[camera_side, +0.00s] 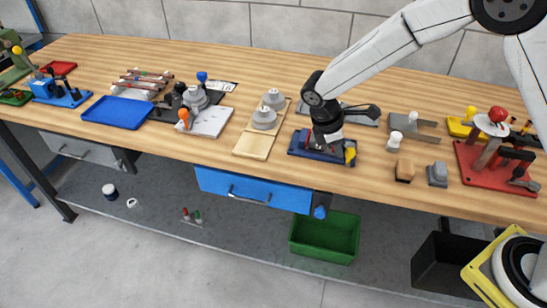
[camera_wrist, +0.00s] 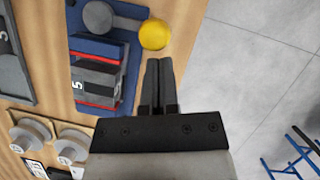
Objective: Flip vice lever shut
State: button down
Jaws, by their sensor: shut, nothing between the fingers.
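The vice (camera_side: 305,146) has a blue base and stands near the front edge of the bench, partly hidden by my gripper in the side view. In the wrist view the vice (camera_wrist: 95,82) shows grey jaws with red strips. Its grey lever (camera_wrist: 125,24) runs from a round pivot to a yellow knob (camera_wrist: 154,34). The knob (camera_side: 350,153) shows at the vice's right front in the side view. My gripper (camera_wrist: 158,62) is shut and empty, its fingertips just below the knob in the wrist view. I cannot tell whether they touch it.
A wooden board with grey weights (camera_side: 264,118) stands left of the vice. A wooden block (camera_side: 404,171) and a grey block (camera_side: 437,174) stand to its right. A red fixture (camera_side: 490,170) is further right. A blue tray (camera_side: 117,112) lies at left. The bench edge is close in front.

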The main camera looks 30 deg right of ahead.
jog(key=shift+s+d+n, duration=0.2)
jog(key=shift+s+n, duration=0.25)
jog(key=shift+n, duration=0.25)
jog(key=shift+s+d+n+t, duration=0.35)
jog(key=shift+s+n, duration=0.1)
jog(key=shift+n, duration=0.2)
jog(key=shift+s+d+n+t, duration=0.25)
jog(key=shift+s+n+t, duration=0.15)
jog(key=shift+n, duration=0.25)
jog(key=d+n, duration=0.1)
jog(key=n, duration=0.1)
jog(key=s+d+n+t, duration=0.1)
jog(key=shift+s+d+n, duration=0.1)
jog(key=shift+s+n, duration=0.15)
jog(key=shift+n, duration=0.15)
jog(key=d+n+t, duration=0.1)
jog(key=n, duration=0.1)
jog(key=s+d+n+t, duration=0.1)
jog(key=d+n, duration=0.2)
jog(key=n+y, duration=0.1)
jog(key=shift+w+d+n+t, duration=0.1)
jog(key=shift+d+n+t, duration=0.15)
jog(key=shift+d+n, duration=0.1)
jog(key=shift+w+d, duration=0.1)
jog(key=shift+d, duration=0.45)
